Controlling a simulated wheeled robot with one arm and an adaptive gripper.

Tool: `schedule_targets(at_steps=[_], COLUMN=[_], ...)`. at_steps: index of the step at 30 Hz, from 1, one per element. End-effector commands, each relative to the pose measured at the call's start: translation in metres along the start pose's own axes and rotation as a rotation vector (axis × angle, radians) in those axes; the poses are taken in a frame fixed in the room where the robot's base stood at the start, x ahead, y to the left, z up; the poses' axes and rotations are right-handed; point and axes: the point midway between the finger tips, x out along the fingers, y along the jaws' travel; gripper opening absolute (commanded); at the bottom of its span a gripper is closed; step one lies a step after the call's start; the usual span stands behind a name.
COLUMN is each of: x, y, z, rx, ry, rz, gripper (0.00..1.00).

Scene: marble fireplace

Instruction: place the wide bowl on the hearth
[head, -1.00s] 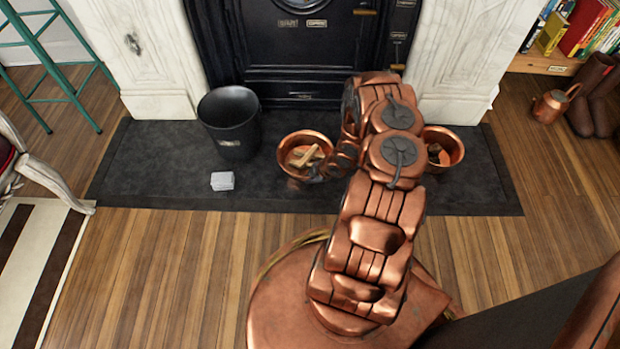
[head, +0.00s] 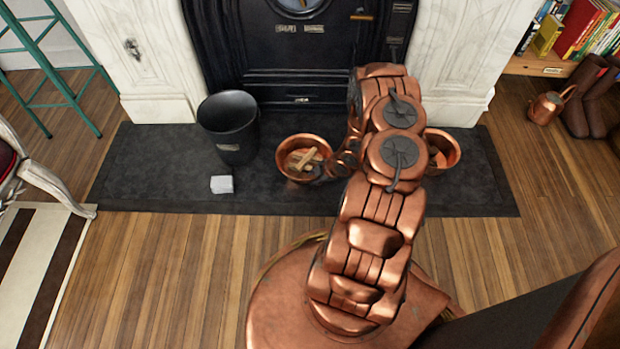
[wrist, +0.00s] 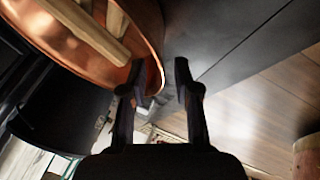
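A wide copper bowl (head: 285,172) with light wooden sticks in it stands upright on the dark slate hearth (head: 160,170). A second copper bowl (head: 452,150) stands on the hearth to the right, partly hidden by my arm. I cannot tell for sure which one is the task's wide bowl. My gripper (wrist: 160,78) is at the right side of the left bowl. In the wrist view its fingers are apart, with that bowl's rim (wrist: 155,40) seen between them. A gap shows between the rim and the right finger. My arm mostly hides the gripper in the head view.
A black bucket (head: 229,128) stands left of the left bowl, with a small white block (head: 222,184) in front of it. The black fireplace (head: 300,75) is behind. A copper kettle (head: 546,107) and boots are at the far right. The hearth's left end is clear.

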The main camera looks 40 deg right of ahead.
Motion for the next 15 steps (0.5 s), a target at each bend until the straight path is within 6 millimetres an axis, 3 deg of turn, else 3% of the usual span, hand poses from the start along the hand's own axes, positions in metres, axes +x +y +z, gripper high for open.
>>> schedule_targets(at_steps=[1,7,15], x=[-0.014,-0.050,-0.075], y=[0.001,0.002,0.004], z=[0.000,0.000,0.003], rx=[0.001,0.001,0.004], ry=[-0.002,-0.002,-0.022], rz=[-0.001,0.001,-0.007], gripper=[0.31,0.31,0.31])
